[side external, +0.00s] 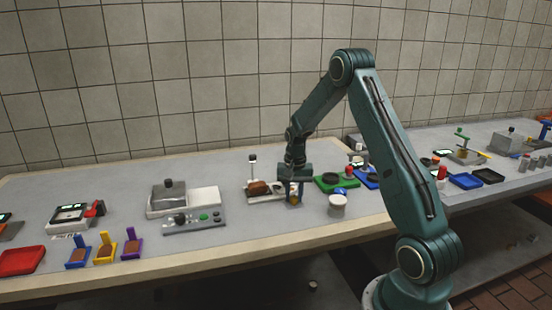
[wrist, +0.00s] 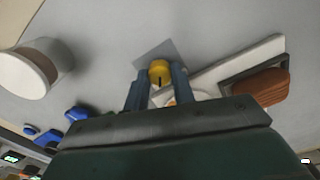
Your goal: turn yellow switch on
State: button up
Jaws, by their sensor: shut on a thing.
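The yellow switch (wrist: 159,70) shows in the wrist view as a round yellow knob with a dark slot or mark, over a grey square plate (wrist: 152,54). My gripper (wrist: 158,88) has its two fingers on either side of the knob and is shut on it. In the side external view my gripper (side external: 295,190) is low over the table, and a little yellow shows between its fingers. Whether the switch is on or off cannot be told.
A board with a brown loaf (side external: 259,188) stands just left of my gripper; the loaf also shows in the wrist view (wrist: 262,86). A white cup (side external: 337,205) stands close on the right, with a green tray (side external: 325,186) behind it. A control panel (side external: 194,226) lies farther left.

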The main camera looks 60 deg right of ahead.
aim_at(294, 197)
jog(key=shift+r, duration=0.1)
jog(key=o, duration=1)
notch_tip(294, 197, up, 14)
dwell(0.5)
